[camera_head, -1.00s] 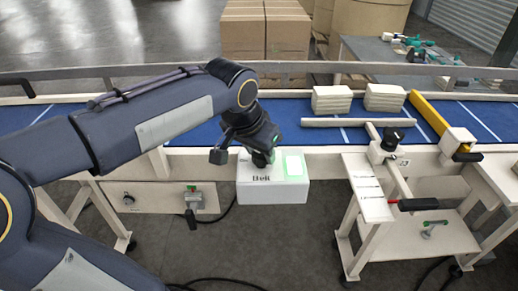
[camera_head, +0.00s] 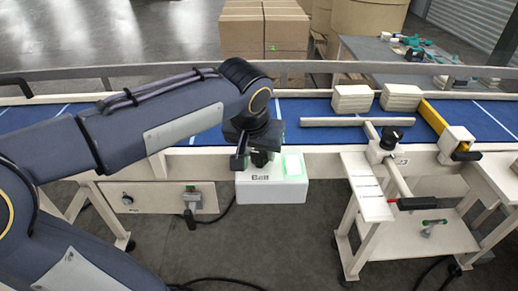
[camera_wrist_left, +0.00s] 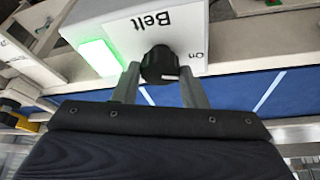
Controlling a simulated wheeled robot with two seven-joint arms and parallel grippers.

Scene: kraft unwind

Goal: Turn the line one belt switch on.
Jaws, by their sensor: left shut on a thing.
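The belt switch box (camera_head: 262,192) is white, with "Belt" lettering and a lit green lamp (camera_head: 293,165), on the front of the conveyor. In the left wrist view its black knob (camera_wrist_left: 158,62) sits beside the lit lamp (camera_wrist_left: 101,57), and "On" is printed on the box face to its right. My left gripper (camera_wrist_left: 160,80) is shut on the knob, one finger on each side. In the head view the left gripper (camera_head: 260,158) is over the box top and hides most of the knob. My right gripper is out of view.
The blue conveyor belt (camera_head: 305,107) runs behind the box and carries two stacks of pale sheets (camera_head: 352,99). A yellow bar (camera_head: 433,116) crosses it at the right. A side stand with a red-and-black handle (camera_head: 410,203) is right of the box. Cartons (camera_head: 265,30) stand behind.

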